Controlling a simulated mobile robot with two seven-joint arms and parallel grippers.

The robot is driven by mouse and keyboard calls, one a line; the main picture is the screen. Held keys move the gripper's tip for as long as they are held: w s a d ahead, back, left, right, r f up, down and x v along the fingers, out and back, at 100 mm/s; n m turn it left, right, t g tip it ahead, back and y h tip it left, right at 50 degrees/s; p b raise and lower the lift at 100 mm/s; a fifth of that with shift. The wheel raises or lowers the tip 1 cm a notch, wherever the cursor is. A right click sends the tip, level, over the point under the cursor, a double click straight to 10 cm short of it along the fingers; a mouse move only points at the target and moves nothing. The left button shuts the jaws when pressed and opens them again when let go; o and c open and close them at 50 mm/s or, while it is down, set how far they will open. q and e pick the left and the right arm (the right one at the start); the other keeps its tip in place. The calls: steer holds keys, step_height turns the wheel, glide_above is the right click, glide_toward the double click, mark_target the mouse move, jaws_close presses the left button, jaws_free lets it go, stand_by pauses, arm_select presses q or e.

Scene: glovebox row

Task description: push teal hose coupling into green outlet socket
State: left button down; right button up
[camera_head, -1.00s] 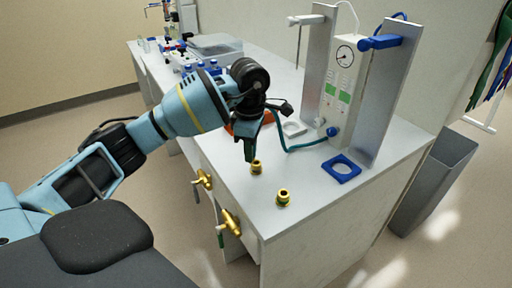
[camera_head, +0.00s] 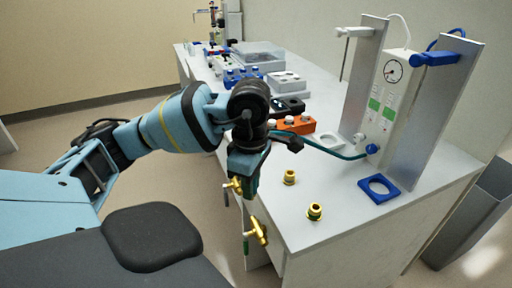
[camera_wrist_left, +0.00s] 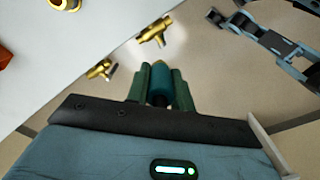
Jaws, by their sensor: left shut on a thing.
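My left gripper (camera_head: 248,188) points down just off the bench's front edge, beside the brass valves. In the left wrist view its fingers (camera_wrist_left: 159,98) are shut on the teal hose coupling (camera_wrist_left: 160,80). The teal hose (camera_head: 325,150) runs from behind my gripper to the pump panel. Two brass fittings stand upright on the bench top; the nearer one (camera_head: 314,212) seems to have a green band, the farther one (camera_head: 289,177) is less clear. I cannot tell for sure which part is the green outlet socket. The coupling is apart from both fittings.
Two brass valves, one nearer (camera_head: 258,231) and one farther (camera_head: 234,185), stick out from the bench front. A blue square holder (camera_head: 378,190), metal uprights (camera_head: 437,110) and an orange block (camera_head: 296,125) stand on the bench. The front bench top is otherwise clear.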

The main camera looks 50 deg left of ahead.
arm_select(q)
steer(key=s+d+f+m, duration=0.1)
steer(key=d+f+m, duration=0.2)
steer(key=d+m, duration=0.3)
steer(key=s+d+f+m, duration=0.2)
steer(key=d+m, duration=0.4)
steer(key=m, duration=1)
steer(key=shift+f, duration=0.45)
